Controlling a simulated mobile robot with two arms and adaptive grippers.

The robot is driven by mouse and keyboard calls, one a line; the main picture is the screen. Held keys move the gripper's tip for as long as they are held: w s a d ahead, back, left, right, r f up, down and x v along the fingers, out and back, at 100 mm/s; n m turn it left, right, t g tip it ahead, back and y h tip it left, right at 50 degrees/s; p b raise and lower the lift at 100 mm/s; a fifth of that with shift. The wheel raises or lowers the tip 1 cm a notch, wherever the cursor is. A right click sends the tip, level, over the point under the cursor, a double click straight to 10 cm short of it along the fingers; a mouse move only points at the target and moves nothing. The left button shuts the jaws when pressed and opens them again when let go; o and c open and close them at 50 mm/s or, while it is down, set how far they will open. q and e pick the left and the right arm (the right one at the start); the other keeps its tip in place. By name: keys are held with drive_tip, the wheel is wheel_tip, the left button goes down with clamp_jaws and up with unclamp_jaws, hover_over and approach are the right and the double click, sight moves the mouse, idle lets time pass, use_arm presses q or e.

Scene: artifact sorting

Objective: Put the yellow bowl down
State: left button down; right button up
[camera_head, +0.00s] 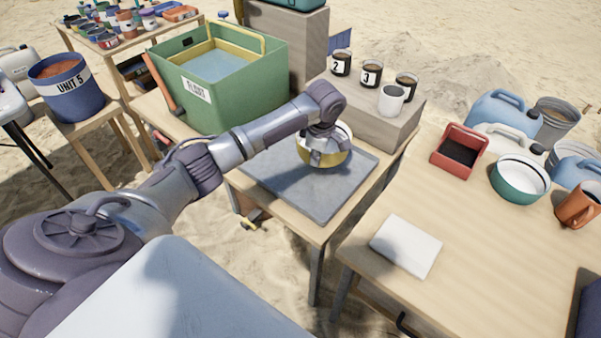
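The yellow bowl (339,158) is yellow outside with a pale inside. It is over the far part of the grey mat (283,188) on the small wooden table. My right gripper is not in view.
A green "FLOAT" tub (240,95) stands behind left. The right table (470,240) holds a red tray (459,151), a green bowl (519,180) and a white slab (405,246). The mat's front is clear.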

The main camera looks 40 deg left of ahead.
sight(299, 181)
use_arm(q)
drive_tip(key=s+a+f, duration=0.1)
drive_tip(key=a, duration=0.1)
drive_tip(key=s+a+f, duration=0.1)
drive_tip(key=shift+s+a+f, duration=0.15)
drive_tip(key=shift+a+f, duration=0.2)
drive_tip(key=shift+f, duration=0.05)
wheel_tip(299, 181, down, 3)
drive_tip(key=shift+f, duration=0.45)
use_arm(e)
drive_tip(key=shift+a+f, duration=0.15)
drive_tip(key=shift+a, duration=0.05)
use_arm(q)
drive_tip(key=shift+f, duration=0.1)
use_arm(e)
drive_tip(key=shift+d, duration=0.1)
use_arm(q)
drive_tip(key=c, duration=1.3)
unclamp_jaws()
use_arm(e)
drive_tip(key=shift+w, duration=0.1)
